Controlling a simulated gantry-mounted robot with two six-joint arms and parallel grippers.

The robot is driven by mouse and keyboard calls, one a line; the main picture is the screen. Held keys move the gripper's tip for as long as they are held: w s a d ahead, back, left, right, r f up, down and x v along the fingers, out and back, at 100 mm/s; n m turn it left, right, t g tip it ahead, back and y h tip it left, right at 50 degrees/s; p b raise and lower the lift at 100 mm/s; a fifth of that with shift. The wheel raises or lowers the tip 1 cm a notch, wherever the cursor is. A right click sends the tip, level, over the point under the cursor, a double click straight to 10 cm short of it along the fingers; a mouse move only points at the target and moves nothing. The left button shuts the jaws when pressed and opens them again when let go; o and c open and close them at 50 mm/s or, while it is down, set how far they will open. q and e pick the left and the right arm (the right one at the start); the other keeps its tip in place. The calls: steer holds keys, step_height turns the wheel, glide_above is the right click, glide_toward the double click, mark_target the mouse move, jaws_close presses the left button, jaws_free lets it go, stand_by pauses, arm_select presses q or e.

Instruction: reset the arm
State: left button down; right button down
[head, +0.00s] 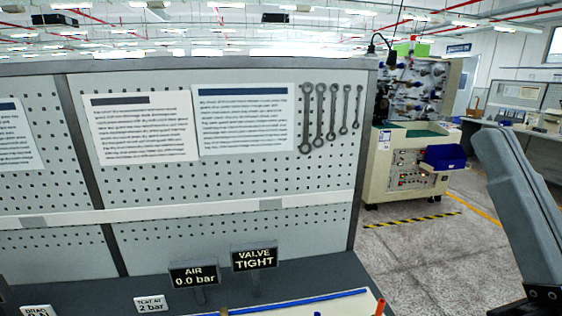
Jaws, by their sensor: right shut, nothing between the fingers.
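My right arm (518,205) shows at the right edge as a thick grey part slanting up and to the left, with dark bolts near its lower end. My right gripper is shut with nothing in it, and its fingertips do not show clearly. It is clear of the pegboard and the bench. My left arm and left gripper are not in view.
A grey pegboard (240,185) with paper sheets and several wrenches (332,118) stands behind a dark bench. Signs reading AIR 0.0 bar (194,276) and VALVE TIGHT (254,257) stand there. A beige machine (405,165) with a blue bin (443,158) stands beyond open floor.

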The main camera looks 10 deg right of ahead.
step_height(320, 180, up, 34)
steer(key=p, duration=3)
steer(key=shift+p, duration=0.4)
